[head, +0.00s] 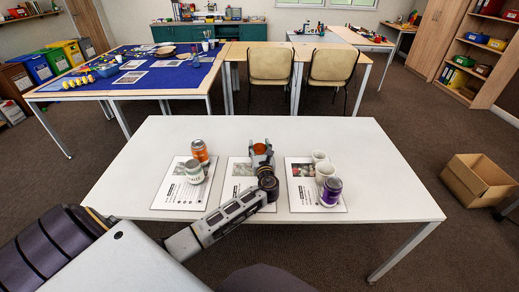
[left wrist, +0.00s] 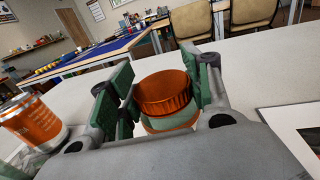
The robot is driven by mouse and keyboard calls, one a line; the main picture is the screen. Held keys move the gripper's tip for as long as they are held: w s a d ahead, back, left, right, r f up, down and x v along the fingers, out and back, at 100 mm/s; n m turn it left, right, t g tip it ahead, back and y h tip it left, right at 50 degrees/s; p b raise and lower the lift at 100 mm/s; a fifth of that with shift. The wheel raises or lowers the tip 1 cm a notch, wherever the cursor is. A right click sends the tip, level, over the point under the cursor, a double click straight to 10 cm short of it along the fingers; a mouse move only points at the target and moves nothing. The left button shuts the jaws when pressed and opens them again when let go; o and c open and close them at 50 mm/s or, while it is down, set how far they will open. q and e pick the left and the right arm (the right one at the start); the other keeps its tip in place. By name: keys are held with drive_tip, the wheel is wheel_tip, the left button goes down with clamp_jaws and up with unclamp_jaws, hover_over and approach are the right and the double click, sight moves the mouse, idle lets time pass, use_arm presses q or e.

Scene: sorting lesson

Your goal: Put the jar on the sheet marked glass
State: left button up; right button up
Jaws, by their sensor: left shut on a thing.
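The jar has a ribbed orange lid (left wrist: 163,93) and a clear, pale body (left wrist: 170,123). My left gripper (head: 261,155) is shut on it, with green finger pads on both sides in the left wrist view. In the head view the jar (head: 260,148) is upright at the far end of the middle sheet (head: 234,192); I cannot tell whether it touches the surface. Its lower part is hidden by the gripper. The left sheet (head: 172,196) and right sheet (head: 300,197) lie either side. The sheets' words are too small to read. My right gripper is not in view.
An orange can (head: 199,150) and a white-green can (head: 194,171) stand on the left sheet. Two white cups (head: 325,171) and a purple can (head: 331,191) stand on the right sheet. The white table (head: 385,190) is clear around the sheets.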

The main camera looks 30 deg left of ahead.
use_arm(q)
drive_tip(key=shift+f, duration=0.15)
drive_tip(key=o, duration=1.1)
